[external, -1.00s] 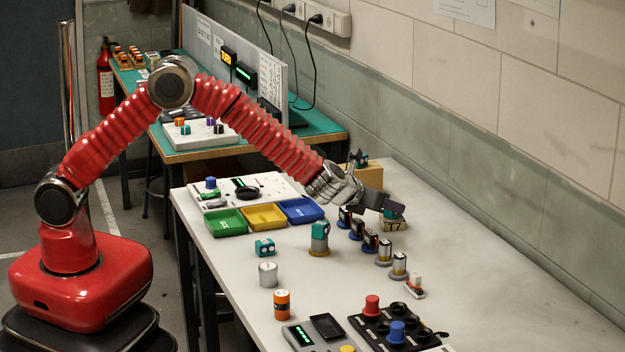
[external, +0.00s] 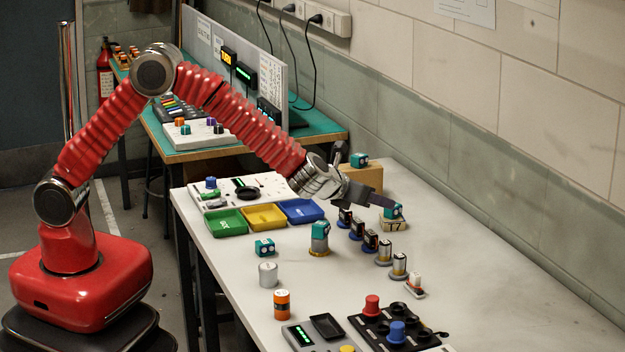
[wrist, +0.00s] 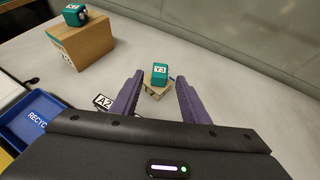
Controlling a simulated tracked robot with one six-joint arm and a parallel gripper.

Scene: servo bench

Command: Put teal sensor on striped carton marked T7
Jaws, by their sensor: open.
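A teal sensor (external: 393,211) rests on a small tan carton (external: 396,225) whose mark reads like T7. In the wrist view the sensor (wrist: 159,75) shows a Y3 label and sits on top of the carton (wrist: 158,90); stripes are hard to make out. My gripper (external: 386,202) is open and empty. In the wrist view its purple fingers stand left and right of the sensor with visible gaps; the sensor lies out at the fingertips. In the external view the fingers partly cover the sensor's upper left.
Another teal sensor (external: 359,160) sits on a cardboard box (external: 368,178). Further teal sensors stand on a post (external: 320,230) and on the table (external: 264,248). A row of small cylinders (external: 384,253) runs below my gripper. The blue tray (external: 301,212) is left.

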